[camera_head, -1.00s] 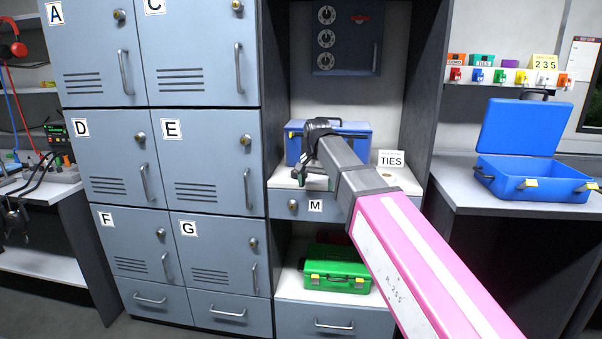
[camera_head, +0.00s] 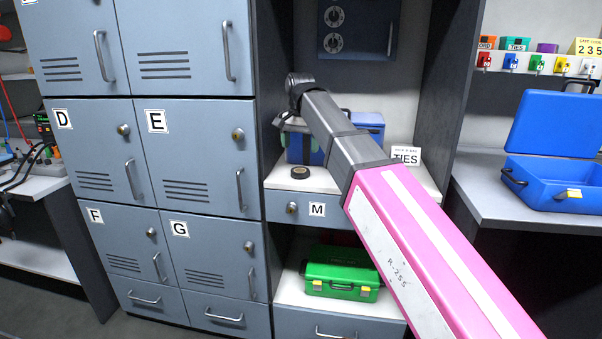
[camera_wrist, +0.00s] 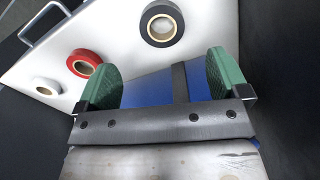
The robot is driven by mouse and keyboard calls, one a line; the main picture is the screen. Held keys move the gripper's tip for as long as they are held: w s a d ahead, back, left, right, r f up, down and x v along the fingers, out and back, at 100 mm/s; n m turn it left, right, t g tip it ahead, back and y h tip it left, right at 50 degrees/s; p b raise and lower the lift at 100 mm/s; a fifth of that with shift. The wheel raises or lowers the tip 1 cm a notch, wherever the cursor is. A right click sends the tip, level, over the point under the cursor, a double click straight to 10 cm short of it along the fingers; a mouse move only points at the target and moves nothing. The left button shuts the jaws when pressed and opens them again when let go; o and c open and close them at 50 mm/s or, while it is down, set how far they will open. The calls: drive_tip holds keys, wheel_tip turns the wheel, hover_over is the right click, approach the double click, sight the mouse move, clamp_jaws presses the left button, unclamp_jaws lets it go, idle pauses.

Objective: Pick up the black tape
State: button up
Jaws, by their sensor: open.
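The black tape (camera_head: 299,173) lies flat on the white counter above drawer M. It also shows in the wrist view (camera_wrist: 162,9) as a black ring with a pale core, at the top middle. My gripper (camera_head: 300,132) is above the counter, over and behind the tape, partly hidden by its own wrist. In the wrist view my gripper (camera_wrist: 163,75) has its two green fingers wide apart with nothing between them. The black tape is apart from the fingers, above the gap in the picture.
A red tape (camera_wrist: 84,63) and a white tape (camera_wrist: 45,87) lie left of the black one. A blue toolbox (camera_head: 370,124) stands at the back of the counter beneath the gripper. Dark cabinet walls (camera_head: 450,80) bound the niche.

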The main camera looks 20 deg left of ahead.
sight(299, 169)
drive_tip(key=shift+s+a+f, duration=0.1)
drive_tip(key=shift+f, duration=2.1)
drive_tip(key=shift+s+a+f, duration=0.1)
drive_tip(key=shift+f, duration=2.05)
drive_tip(key=c, duration=1)
